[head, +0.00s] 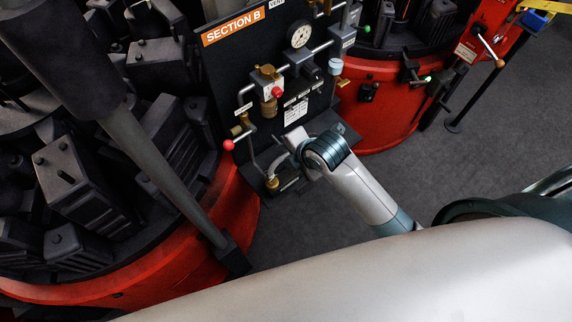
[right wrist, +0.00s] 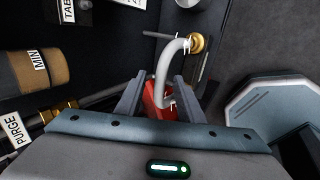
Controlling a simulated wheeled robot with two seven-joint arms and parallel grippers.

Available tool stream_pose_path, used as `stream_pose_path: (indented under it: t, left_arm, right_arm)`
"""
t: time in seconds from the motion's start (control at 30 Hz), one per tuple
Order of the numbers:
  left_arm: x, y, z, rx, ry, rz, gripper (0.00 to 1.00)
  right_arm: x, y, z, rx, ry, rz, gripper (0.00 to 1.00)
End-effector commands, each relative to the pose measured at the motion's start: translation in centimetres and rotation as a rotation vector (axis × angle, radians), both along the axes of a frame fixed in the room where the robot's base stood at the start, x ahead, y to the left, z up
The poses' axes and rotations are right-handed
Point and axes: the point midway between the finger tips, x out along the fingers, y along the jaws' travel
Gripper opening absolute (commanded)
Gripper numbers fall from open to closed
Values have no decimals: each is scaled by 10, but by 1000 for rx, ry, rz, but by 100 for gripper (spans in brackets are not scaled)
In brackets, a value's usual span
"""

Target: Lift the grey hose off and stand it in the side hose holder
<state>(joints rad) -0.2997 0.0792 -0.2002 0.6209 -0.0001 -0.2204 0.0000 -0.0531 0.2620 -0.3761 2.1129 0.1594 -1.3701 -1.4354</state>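The grey hose (right wrist: 163,68) shows in the right wrist view as a short curved tube. One end meets a brass fitting (right wrist: 197,43), and the other end reaches down between my right gripper's fingers. My right gripper (right wrist: 158,97) is open there, with a gap visible beside the hose. In the head view the right gripper (head: 290,158) is at the lower part of the dark panel, partly hidden by its own wrist, and the grey hose (head: 277,163) shows just left of it. I cannot pick out the side hose holder for sure. My left gripper is not in view.
The dark panel (head: 228,75) marked SECTION B carries a gauge (head: 301,35), valves, pipes and a red-knobbed lever (head: 228,145). Red rotary machines (head: 385,75) with black moulds stand on both sides. The grey floor (head: 480,125) at the right is mostly open.

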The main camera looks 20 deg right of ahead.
Motion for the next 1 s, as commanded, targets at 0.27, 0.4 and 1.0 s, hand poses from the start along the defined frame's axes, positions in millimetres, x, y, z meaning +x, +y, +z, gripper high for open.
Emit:
stream_pose_path:
  t: [0.27, 0.4, 1.0]
  left_arm:
    - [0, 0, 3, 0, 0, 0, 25]
    - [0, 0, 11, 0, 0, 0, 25]
    - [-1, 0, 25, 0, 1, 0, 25]
  right_arm:
    - [2, 0, -2, 0, 2, -1, 34]
    - [7, 2, -10, 1, 4, -2, 34]
    - [27, 8, -44, 0, 0, 0, 34]
